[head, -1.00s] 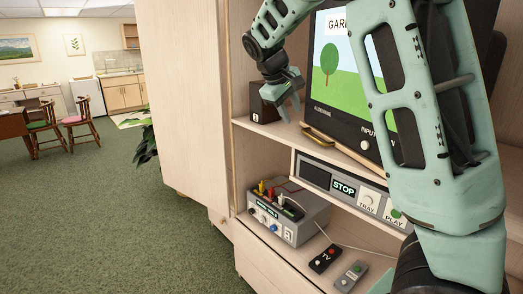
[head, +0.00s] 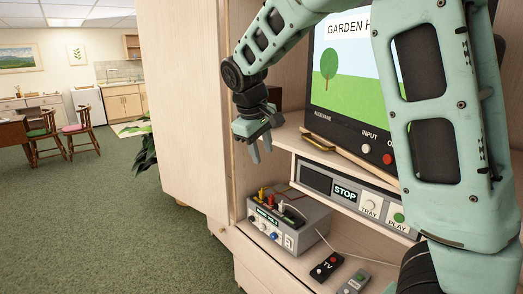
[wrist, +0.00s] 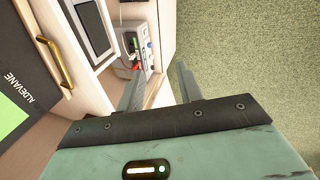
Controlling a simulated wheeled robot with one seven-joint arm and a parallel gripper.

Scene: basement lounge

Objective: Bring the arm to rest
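My gripper (head: 260,150) hangs in front of the wooden cabinet, left of the television and above the grey switch box. Its two fingers point down and stand apart with nothing between them. In the wrist view my gripper (wrist: 160,88) also shows two separated fingers, with cabinet and carpet beyond. My arm arches from the lower right across the television.
The television (head: 345,85) shows a garden picture. Below it are a player (head: 320,180) reading STOP, the switch box (head: 290,222) with coloured plugs, and two remotes (head: 326,266) (head: 354,283). Green carpet (head: 110,220) lies open at left.

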